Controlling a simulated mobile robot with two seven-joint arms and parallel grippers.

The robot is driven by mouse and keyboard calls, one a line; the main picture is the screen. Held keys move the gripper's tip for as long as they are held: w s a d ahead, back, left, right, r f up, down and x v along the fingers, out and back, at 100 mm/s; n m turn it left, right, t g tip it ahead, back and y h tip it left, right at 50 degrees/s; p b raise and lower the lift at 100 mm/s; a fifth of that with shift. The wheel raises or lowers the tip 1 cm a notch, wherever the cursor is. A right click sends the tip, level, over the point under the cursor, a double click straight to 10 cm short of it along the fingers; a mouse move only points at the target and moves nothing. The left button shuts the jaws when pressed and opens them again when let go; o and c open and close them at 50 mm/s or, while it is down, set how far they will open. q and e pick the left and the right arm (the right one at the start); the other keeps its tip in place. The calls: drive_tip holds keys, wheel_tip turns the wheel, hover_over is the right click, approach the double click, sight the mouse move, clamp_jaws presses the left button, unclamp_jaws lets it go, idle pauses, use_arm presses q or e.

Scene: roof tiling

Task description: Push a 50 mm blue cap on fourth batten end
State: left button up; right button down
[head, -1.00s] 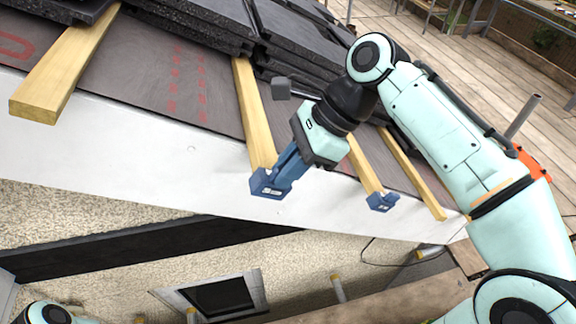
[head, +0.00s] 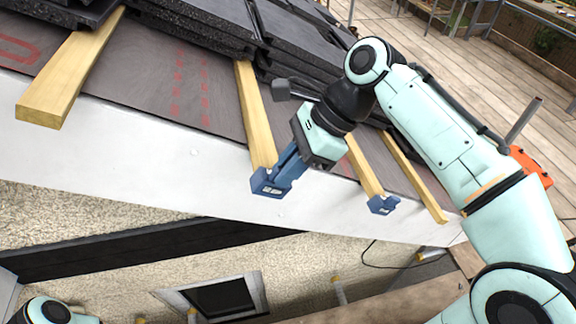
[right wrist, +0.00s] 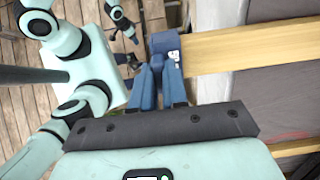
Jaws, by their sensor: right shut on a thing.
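My right gripper (head: 284,172) is shut on a blue cap (head: 267,183) at the lower end of a yellow batten (head: 254,110). In the right wrist view the gripper's blue fingers (right wrist: 159,78) meet the cap (right wrist: 166,42), and the batten (right wrist: 250,47) runs up to it from the right. The cap looks to be at the batten's end; how far it is on, I cannot tell. Another blue cap (head: 382,205) sits on the end of the batten to the right. My left arm's dark far end (right wrist: 125,30) is small in the wrist view; its jaws are unclear.
A bare-ended batten (head: 70,75) lies at the left, and another bare-ended one (head: 415,175) at the far right. Dark tiles (head: 200,25) are stacked up the roof. The white eave board (head: 120,150) runs below the ends, above a small window (head: 220,297).

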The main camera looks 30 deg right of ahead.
drive_tip(key=shift+w, duration=0.1)
idle(0.3)
drive_tip(key=shift+w+d, duration=0.15)
drive_tip(key=shift+w, duration=0.3)
drive_tip(key=shift+w+d, duration=0.1)
drive_tip(key=shift+w, duration=0.4)
idle(0.9)
drive_tip(key=c, duration=1.1)
unclamp_jaws()
drive_tip(key=shift+v, duration=3)
